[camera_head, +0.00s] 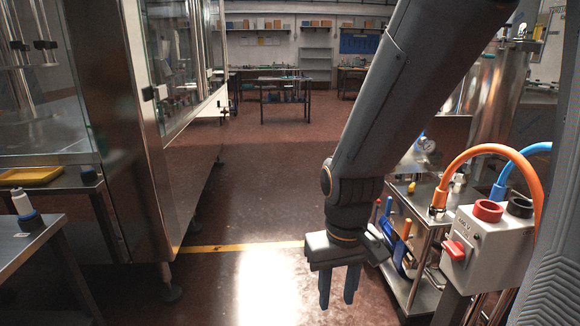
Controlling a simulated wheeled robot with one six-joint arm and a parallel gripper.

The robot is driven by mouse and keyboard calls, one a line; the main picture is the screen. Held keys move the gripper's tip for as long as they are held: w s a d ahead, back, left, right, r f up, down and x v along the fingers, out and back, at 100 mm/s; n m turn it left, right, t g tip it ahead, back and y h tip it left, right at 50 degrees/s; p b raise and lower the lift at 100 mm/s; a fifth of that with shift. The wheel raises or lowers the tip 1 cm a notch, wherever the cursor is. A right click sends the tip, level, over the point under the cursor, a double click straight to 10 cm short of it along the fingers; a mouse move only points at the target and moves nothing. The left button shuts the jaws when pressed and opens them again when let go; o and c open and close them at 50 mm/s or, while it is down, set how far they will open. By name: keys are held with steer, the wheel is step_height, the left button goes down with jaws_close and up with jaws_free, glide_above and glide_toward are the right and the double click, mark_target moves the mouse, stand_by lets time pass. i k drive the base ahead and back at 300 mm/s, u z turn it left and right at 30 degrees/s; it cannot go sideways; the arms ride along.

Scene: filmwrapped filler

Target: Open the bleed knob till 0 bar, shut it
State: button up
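My gripper (337,303) hangs over the floor in the middle right, pointing down. Its two dark fingers stand apart with a narrow gap and nothing between them. I cannot tell which part is the bleed knob. My gripper is left of the box, touching none of these.
A metal cart (428,292) with tools stands between my gripper and the box. Orange (500,150) and blue (510,168) hoses arch above the box. A steel vessel (492,85) stands behind. A glass-walled machine (150,130) fills the left. The central floor is clear.

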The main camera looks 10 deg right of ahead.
mark_target(411, 187)
steer(key=z, duration=0.3)
steer(key=i, duration=1.8)
steer(key=z, duration=0.55)
steer(key=i, duration=0.7)
steer(key=z, duration=0.15)
